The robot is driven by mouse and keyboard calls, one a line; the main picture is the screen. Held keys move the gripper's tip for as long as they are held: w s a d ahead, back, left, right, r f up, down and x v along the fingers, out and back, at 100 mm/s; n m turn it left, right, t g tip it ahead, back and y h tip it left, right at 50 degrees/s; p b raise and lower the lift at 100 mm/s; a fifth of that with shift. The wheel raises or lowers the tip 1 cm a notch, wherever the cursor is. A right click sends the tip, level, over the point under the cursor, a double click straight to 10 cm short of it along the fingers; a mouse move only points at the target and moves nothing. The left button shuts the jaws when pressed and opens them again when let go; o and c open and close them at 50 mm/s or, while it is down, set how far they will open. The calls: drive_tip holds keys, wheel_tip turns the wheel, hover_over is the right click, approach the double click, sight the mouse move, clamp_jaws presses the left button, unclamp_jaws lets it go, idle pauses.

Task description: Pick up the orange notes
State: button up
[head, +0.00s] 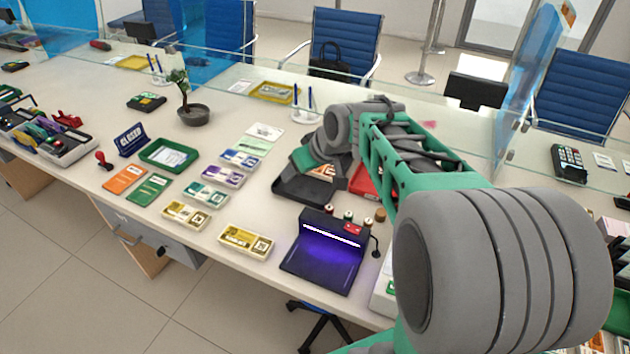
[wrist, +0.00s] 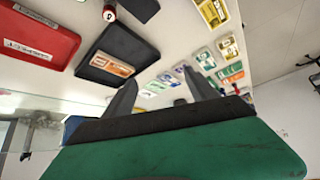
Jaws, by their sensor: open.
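The orange notes (wrist: 112,64) lie in a black tray (wrist: 146,52) in the wrist view. In the head view only a sliver of the orange notes (head: 325,171) shows in the black tray (head: 292,187), because my arm hides most of it. My gripper (wrist: 160,92) is open, with its two dark fingers apart and nothing between them. In the head view my gripper (head: 328,160) is over or near the black tray; its fingertips are hard to make out. The notes are apart from the fingers in the wrist view.
Bundles of yellow notes (head: 246,241) and other colours lie to the left. A glass screen runs along the back of the counter.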

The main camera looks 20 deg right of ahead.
sight(322, 169)
drive_tip(key=shift+o, duration=1.4)
drive_tip(key=w+d+f+t+b, duration=0.1)
drive_tip(key=w+d+f+b, duration=0.1)
drive_tip(key=w+d+f, duration=0.1)
drive_tip(key=w+d+f+y+b, duration=0.1)
drive_tip(key=w+d+f+b, duration=0.1)
drive_tip(key=f, duration=0.4)
drive_tip(key=w+d+f+n+t+b, duration=0.1)
drive_tip(key=w+d+f+b, duration=0.1)
drive_tip(key=w+d+f, duration=0.2)
drive_tip(key=shift+w+d+f+t+y, duration=0.15)
drive_tip(key=shift+w+d+y, duration=0.05)
drive_tip(key=shift+w, duration=0.2)
drive_tip(key=shift+w+d+f+t+y, duration=0.15)
drive_tip(key=shift+w+y, duration=0.05)
drive_tip(key=shift+w, duration=0.15)
drive_tip(key=shift+o, duration=1.4)
drive_tip(key=d+f, duration=0.1)
drive_tip(key=d, duration=0.1)
drive_tip(key=w+d+f+t+b, duration=0.2)
drive_tip(key=d, duration=0.1)
drive_tip(key=shift+w+d+f+y, duration=0.2)
drive_tip(key=shift+d+f+y, duration=0.1)
drive_tip(key=shift+d+f, duration=0.1)
drive_tip(key=shift+w+d+f, duration=0.1)
drive_tip(key=shift+w+d, duration=0.1)
drive_tip(key=shift+w, duration=0.05)
drive_tip(key=x, duration=0.7)
drive_tip(key=shift+w+a, duration=0.1)
drive_tip(key=shift+w, duration=0.05)
